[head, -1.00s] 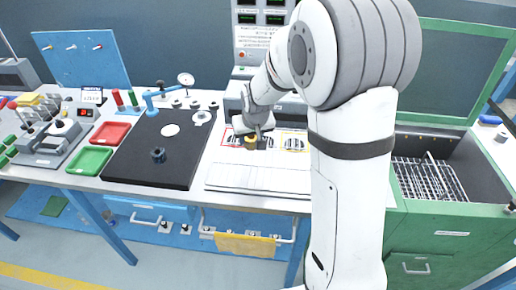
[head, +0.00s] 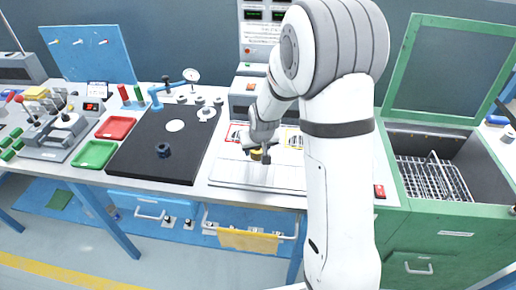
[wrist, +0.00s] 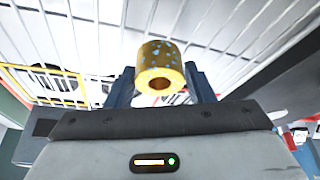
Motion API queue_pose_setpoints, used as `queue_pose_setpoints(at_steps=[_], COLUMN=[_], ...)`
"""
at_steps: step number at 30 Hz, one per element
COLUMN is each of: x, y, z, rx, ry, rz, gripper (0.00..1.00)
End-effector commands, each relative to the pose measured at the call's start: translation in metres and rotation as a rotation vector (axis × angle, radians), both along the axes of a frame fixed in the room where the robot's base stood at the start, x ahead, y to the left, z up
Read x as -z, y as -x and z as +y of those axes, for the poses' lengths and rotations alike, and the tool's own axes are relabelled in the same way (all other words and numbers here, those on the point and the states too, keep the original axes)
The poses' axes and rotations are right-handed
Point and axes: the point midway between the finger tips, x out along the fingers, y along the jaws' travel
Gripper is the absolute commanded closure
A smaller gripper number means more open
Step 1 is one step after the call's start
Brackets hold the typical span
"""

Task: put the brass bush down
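The brass bush (wrist: 160,66) is a short yellow ring with bluish specks and a round hole facing the wrist camera. My gripper (wrist: 160,88) has one dark finger on each side of it, both against its sides. In the head view my gripper (head: 262,158) is above the back part of a white ribbed board (head: 240,175), with the bush (head: 256,154) showing yellow at its fingers. I cannot tell whether the bush touches the board.
A black mat (head: 135,163) with a dark ring part (head: 163,150) is to the left. Red (head: 116,128) and green (head: 95,154) trays lie further left. A green open bin (head: 445,215) stands right.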

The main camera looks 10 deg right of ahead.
Motion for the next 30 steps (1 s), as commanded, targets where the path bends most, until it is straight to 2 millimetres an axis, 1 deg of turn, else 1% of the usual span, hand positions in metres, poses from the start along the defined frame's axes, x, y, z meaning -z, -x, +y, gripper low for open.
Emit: queue_pose_setpoints(at_steps=[1, 4, 5, 11, 16, 20, 27, 30], x=[0.0, 0.0, 0.0, -0.001, -0.009, -0.028, -0.074, -0.089], y=[0.0, 0.0, 0.0, 0.0, 0.002, 0.009, 0.028, 0.035], z=[0.0, 0.0, 0.0, 0.0, -0.001, -0.002, -0.003, -0.004], rx=[0.0, 0.0, 0.0, 0.001, 0.001, 0.001, 0.002, 0.002], ry=[0.0, 0.0, 0.0, 0.0, -0.001, 0.0, 0.0, 0.0], rz=[0.0, 0.0, 0.0, 0.0, -0.003, -0.005, -0.006, -0.004], gripper=[0.47, 0.39, 0.38, 0.38, 0.38, 0.38, 0.38, 0.38])
